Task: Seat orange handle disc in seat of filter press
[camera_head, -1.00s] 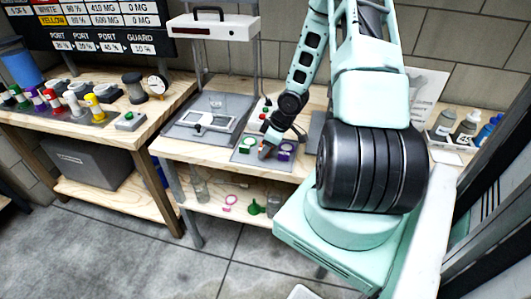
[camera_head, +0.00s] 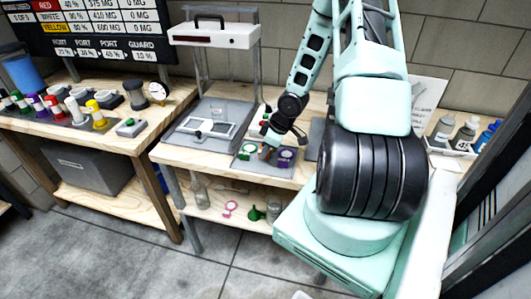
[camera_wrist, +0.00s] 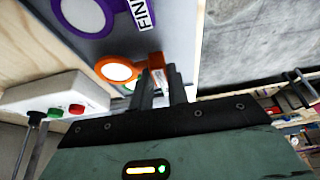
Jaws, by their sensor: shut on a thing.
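The orange handle disc (camera_wrist: 117,72), an orange ring with a pale centre and a block-like handle, shows in the wrist view. My gripper (camera_wrist: 163,72) is shut on its handle at the ring's right side. In the head view my gripper (camera_head: 268,147) is low over the grey tray (camera_head: 243,161) at the bench's front, and the disc is mostly hidden. I cannot tell whether the disc touches the tray. The filter press, with a white head (camera_head: 215,36) and a grey base (camera_head: 181,140), stands left of my gripper. Its seat is not clear at this size.
A purple disc (camera_head: 286,154) and a green disc (camera_head: 248,149) sit on the tray either side of my gripper. A white box (camera_wrist: 40,96) with red and green buttons is close by in the wrist view. Several coloured bottles stand on the left bench (camera_head: 140,143).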

